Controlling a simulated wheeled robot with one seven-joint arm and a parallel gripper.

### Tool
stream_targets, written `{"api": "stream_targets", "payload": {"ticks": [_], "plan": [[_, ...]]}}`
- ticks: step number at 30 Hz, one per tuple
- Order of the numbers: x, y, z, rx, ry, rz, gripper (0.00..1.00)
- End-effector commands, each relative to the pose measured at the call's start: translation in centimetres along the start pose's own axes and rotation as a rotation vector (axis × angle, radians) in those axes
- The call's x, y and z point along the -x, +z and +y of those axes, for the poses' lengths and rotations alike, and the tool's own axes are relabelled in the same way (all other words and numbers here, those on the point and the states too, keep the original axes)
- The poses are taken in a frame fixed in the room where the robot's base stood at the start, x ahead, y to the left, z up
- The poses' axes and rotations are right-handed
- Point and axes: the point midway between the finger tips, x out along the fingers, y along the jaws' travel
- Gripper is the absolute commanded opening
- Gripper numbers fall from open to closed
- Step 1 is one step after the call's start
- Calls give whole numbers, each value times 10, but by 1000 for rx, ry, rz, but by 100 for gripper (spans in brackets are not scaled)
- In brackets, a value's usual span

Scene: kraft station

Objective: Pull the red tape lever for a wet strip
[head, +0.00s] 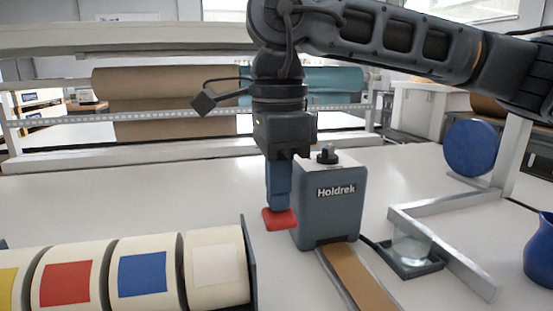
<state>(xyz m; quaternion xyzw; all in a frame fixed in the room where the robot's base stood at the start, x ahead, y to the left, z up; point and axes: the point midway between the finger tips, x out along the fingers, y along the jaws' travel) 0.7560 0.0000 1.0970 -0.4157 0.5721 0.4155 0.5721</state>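The tape dispenser (338,215), a blue-grey box marked "Holdrek" with a pale top and a dark knob, stands upright at the middle of the white table. A brown tape strip (362,283) lies in a metal channel at its front. The red lever (279,220) shows at the dispenser's left side, directly below my gripper (279,206). My gripper points straight down, and its blue finger overlaps the lever's top in this view. I see the fingers edge-on, so their gap is hidden. I cannot tell whether they grip the lever or only touch it.
Rolls with yellow, red, blue and white labels (142,274) lie in a rack at front left. A clear glass (411,247) stands on a dark tray right of the dispenser, beside a metal angle frame (445,255). A blue jug (541,255) is at far right.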

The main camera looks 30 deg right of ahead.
Motion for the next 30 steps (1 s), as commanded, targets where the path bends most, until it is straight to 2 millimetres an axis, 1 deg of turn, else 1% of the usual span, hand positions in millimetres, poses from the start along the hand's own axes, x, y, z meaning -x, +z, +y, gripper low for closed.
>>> {"api": "stream_targets", "payload": {"ticks": [8,30], "plan": [[2,0,0,0,1,1,0],[69,0,0,0,0,1,0]]}}
